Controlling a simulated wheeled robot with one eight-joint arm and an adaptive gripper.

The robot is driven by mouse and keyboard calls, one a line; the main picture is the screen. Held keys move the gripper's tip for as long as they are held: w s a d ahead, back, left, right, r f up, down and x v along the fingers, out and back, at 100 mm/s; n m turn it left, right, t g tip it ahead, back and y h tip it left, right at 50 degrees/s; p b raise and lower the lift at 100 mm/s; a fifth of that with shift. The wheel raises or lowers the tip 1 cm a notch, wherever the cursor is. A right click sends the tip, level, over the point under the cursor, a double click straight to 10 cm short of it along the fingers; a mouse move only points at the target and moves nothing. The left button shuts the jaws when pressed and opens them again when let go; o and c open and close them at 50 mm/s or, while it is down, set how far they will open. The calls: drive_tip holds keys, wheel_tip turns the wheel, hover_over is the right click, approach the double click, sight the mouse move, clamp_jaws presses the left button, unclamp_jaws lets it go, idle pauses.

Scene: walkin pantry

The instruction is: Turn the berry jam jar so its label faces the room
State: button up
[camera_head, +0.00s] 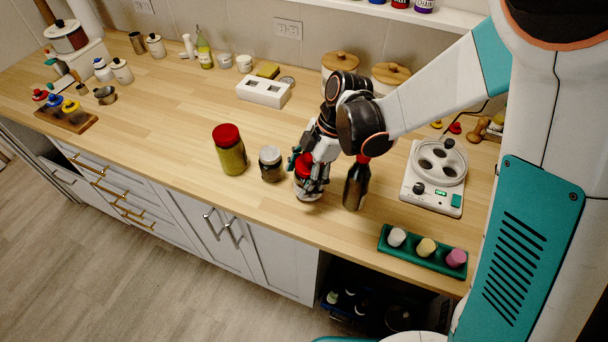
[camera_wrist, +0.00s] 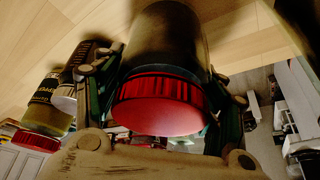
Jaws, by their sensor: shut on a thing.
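My gripper (camera_head: 310,176) reaches down at the counter's front part and is shut on a red-lidded jar (camera_head: 303,163). In the wrist view the held jar's red lid (camera_wrist: 160,108) faces the camera, with a finger on each side of the dark olive body (camera_wrist: 165,42). I see no readable label on it, and my fingers cover much of it in the head view. I cannot tell from print whether it is the berry jam. It looks upright, with its base at or close to the counter.
On the wooden counter (camera_head: 160,105), a dark jar with a pale lid (camera_head: 270,165) and a larger red-lidded jar (camera_head: 230,150) stand left. A dark bottle (camera_head: 356,186) stands close on the right. Further right are a green tray (camera_head: 420,262) and a white appliance (camera_head: 435,190).

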drive_tip(key=shift+f+b, duration=0.5)
drive_tip(key=shift+f, duration=0.05)
drive_tip(key=o, duration=1.7)
drive_tip(key=shift+o, duration=0.2)
drive_tip(key=v, duration=1.2)
drive_tip(key=shift+d+r, duration=0.1)
